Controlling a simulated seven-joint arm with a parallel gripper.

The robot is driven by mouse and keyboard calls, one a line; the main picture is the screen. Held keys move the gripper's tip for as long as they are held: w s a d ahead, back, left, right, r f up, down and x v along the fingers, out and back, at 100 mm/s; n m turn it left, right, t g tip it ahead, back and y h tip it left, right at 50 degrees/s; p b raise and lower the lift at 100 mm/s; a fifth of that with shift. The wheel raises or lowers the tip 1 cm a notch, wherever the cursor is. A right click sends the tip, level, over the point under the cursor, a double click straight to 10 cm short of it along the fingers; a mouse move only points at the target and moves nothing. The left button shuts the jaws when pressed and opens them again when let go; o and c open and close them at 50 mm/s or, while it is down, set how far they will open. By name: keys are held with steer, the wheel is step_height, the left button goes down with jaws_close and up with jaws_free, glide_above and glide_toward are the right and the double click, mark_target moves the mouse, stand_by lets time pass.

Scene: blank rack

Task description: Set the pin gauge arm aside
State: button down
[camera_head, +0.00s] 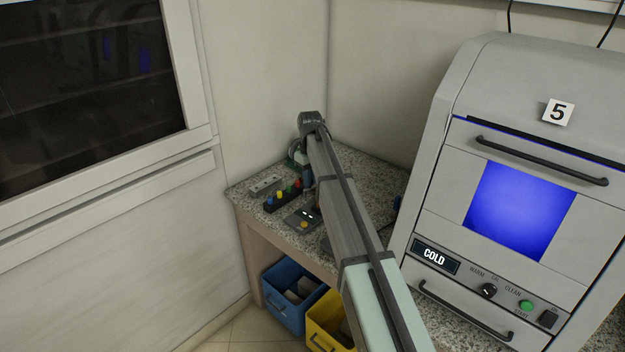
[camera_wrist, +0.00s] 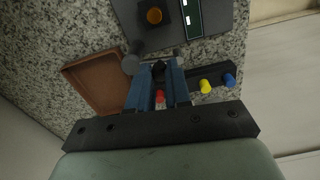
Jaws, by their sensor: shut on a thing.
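The pin gauge (camera_wrist: 222,22) is a grey plate with an orange button and a green strip with lit marks; in the head view the plate (camera_head: 302,219) lies on the counter. My gripper (camera_wrist: 157,66) has its blue fingers closed on a small dark piece, which looks like the pin gauge arm (camera_wrist: 158,72). A grey round knob (camera_wrist: 132,62) sits just left of the fingertips. In the head view my own arm hides most of the gripper and the held piece.
A dark rack (camera_head: 282,199) holds coloured pins beside the gauge. A grey block (camera_head: 265,185) lies behind it. A brown tray (camera_wrist: 97,80) shows left of my fingers. A blue bin (camera_head: 288,309) and yellow bin (camera_head: 322,336) stand below. A grey machine (camera_head: 440,205) bounds the right, walls the back.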

steer(key=shift+w+a+m, duration=0.2)
steer(key=shift+w+m, duration=0.2)
steer(key=shift+m, duration=0.75)
steer(key=shift+w+a+m, duration=0.15)
steer(key=shift+w+m, duration=0.2)
steer(key=shift+m, duration=0.8)
steer(key=c, duration=1.1)
jaws_free()
steer(key=shift+o, duration=0.2)
step_height(320, 180, up, 14)
steer(key=shift+f, duration=0.1)
